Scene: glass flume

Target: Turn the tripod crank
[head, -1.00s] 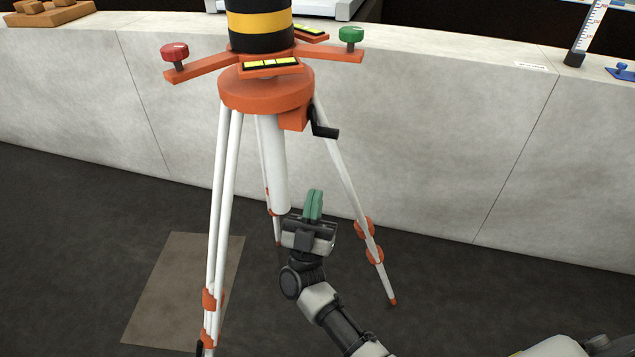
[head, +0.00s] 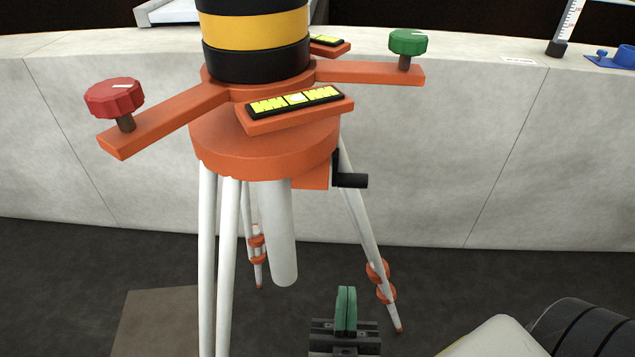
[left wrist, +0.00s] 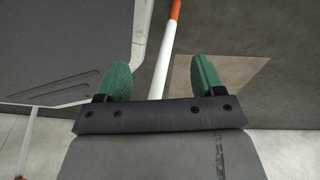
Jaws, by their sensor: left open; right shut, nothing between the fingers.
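The tripod (head: 262,150) has an orange head on white legs and stands in the middle of the head view. Its black crank (head: 350,181) sticks out from an orange box under the right side of the head, with the handle pointing right. My right gripper (head: 346,309) has green fingers pressed together, empty, below the crank and apart from it. In the left wrist view, my left gripper (left wrist: 160,82) is open and empty. A white leg with an orange part (left wrist: 172,55) shows behind and between its fingers. The left gripper is outside the head view.
A red knob (head: 115,98) and a green knob (head: 408,42) sit on the tripod's orange arms. A yellow level (head: 296,99) lies on the front arm. A pale wall (head: 480,140) runs behind the tripod.

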